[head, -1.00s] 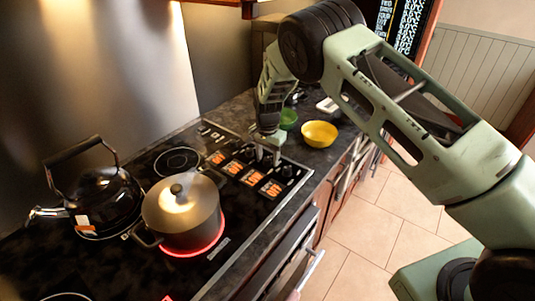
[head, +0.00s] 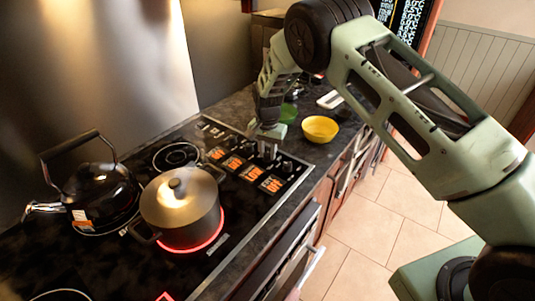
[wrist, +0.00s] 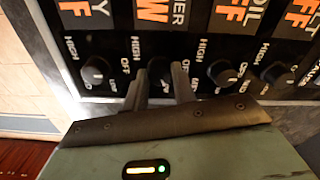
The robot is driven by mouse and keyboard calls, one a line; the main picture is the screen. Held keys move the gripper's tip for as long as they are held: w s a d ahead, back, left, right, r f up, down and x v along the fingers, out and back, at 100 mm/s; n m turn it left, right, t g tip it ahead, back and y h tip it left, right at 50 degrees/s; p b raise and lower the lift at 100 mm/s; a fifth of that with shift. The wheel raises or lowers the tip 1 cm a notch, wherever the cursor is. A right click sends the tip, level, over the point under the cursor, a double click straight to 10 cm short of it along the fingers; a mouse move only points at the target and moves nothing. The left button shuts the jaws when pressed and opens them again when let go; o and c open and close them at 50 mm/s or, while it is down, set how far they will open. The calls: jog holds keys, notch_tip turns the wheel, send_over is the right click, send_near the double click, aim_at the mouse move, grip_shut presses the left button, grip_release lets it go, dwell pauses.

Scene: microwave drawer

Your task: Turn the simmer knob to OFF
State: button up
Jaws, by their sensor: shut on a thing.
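In the wrist view, a row of dark round knobs runs across a black control panel (wrist: 200,45). My gripper (wrist: 162,82) is shut on one knob (wrist: 158,66), with a finger at either side of it. The label above this knob is cut off; it ends in what looks like "ER", with an orange "W" over it, so it appears to be the simmer knob. The fingers partly hide the knob and its pointer cannot be read. In the head view, my gripper (head: 267,152) is down at the panel's right part, near the orange displays (head: 250,172).
A pot (head: 180,210) stands on a glowing red burner, with a black kettle (head: 98,195) left of it. A yellow bowl (head: 320,129) and a green one (head: 288,113) stand behind the panel. Other knobs (wrist: 95,72) (wrist: 222,73) sit close on both sides.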

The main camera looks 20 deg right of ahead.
aim_at(268, 154)
jog(key=n+b, duration=0.4)
jog(key=n, duration=0.2)
jog(key=shift+f, duration=0.1)
jog(key=n+b, duration=0.1)
jog(key=n, duration=0.4)
jog(key=shift+n+b, duration=0.35)
jog(key=shift+n, duration=0.05)
dwell(0.3)
jog(key=o, duration=1)
jog(key=shift+r, duration=0.25)
notch_tip(268, 154, up, 17)
jog(key=b, duration=0.3)
jog(key=shift+r, duration=0.1)
